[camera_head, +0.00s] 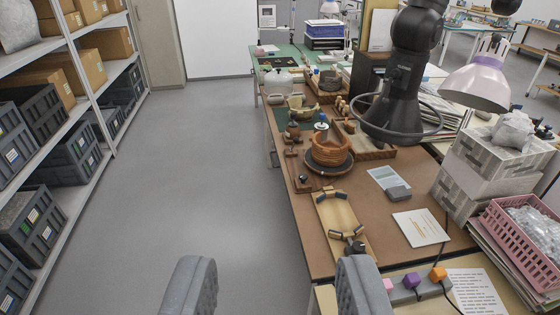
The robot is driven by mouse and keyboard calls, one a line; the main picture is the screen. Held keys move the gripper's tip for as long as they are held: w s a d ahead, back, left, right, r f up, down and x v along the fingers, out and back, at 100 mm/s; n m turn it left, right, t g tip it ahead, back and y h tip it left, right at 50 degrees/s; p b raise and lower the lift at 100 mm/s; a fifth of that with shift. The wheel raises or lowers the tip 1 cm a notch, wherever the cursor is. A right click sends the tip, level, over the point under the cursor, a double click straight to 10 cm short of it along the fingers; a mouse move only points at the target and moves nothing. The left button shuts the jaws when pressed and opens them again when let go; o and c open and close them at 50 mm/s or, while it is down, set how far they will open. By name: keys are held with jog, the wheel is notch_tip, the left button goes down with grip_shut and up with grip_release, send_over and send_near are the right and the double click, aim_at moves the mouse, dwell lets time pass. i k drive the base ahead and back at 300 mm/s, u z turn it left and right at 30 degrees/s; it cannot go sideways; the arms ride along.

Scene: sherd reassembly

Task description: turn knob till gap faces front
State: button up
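An orange-brown pot (331,150) stands on a dark round turntable (329,168) on the brown table, well ahead of my gripper and to the right. A blue and white thing shows at the pot's top. I cannot make out a gap in the pot. A narrow wooden board (299,170) with small dark knob-like parts lies left of the turntable; which part is the knob is too small to tell.
A tan board (341,222) with dark pieces lies nearer on the brown table (393,250). A pink basket (520,240) and grey boxes are at right. Shelves (75,120) line the left; the floor (190,190) is clear.

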aim_at(303, 177)
jog(key=u, duration=0.45)
jog(key=i, duration=1.2)
jog(key=u, duration=0.3)
jog(key=i, duration=1.3)
jog(key=z, duration=0.75)
jog(key=i, duration=0.75)
jog(key=z, duration=0.45)
